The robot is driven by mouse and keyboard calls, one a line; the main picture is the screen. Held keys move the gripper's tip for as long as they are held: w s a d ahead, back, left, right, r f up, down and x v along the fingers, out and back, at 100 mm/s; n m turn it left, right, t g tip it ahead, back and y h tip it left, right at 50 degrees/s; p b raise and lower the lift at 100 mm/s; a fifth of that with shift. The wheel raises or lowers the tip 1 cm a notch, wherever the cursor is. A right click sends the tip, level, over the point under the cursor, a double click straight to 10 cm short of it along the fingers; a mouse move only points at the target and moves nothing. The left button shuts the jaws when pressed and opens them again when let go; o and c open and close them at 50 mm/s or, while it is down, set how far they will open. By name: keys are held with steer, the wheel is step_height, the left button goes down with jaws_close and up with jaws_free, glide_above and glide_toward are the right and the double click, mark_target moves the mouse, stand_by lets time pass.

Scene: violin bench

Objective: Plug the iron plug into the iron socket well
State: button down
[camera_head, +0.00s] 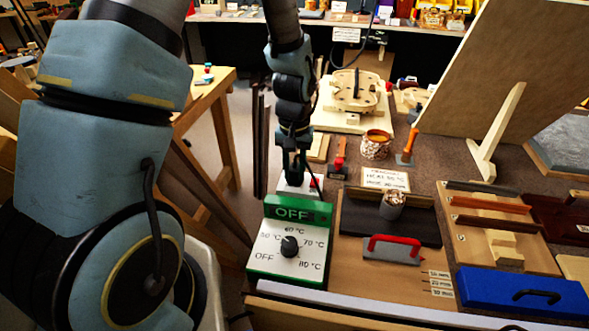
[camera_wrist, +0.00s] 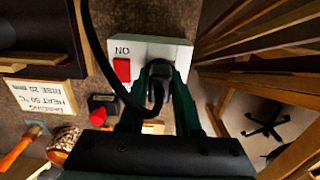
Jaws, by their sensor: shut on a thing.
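The iron plug (camera_wrist: 158,92), black with a black cord, is between the two fingers of my gripper (camera_wrist: 160,72). My gripper is shut on it. The iron socket is on a white box (camera_wrist: 178,50) with a red switch (camera_wrist: 122,70) marked ON. The plug is in front of the white face beside the switch and covers the socket well. I cannot tell how deep it sits. In the head view my gripper (camera_head: 296,168) points down over the white box (camera_head: 290,188), and the fingers hide the plug.
A green-framed control box (camera_head: 287,250) with a dial and an OFF display stands just in front of the socket box. A small red-topped item (camera_head: 339,160), a sign (camera_head: 385,179) and a dark plate (camera_head: 415,222) lie to the right. The bench's left edge is close by.

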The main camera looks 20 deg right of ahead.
mark_target(295, 168)
steer(key=shift+f, duration=0.25)
steer(key=c, duration=0.5)
jaws_free()
steer(key=shift+r, duration=0.15)
step_height(295, 168, up, 11)
steer(key=shift+f+b, duration=0.15)
steer(key=shift+b, duration=0.6)
steer(key=a+n, duration=0.1)
steer(key=a, duration=0.7)
steer(key=s+a+r+n+t, duration=0.1)
steer(key=a+n, duration=0.1)
steer(key=a, duration=0.6)
steer(key=s+a+r+n, duration=0.1)
steer(key=a, duration=0.7)
steer(key=shift+n+t, duration=0.3)
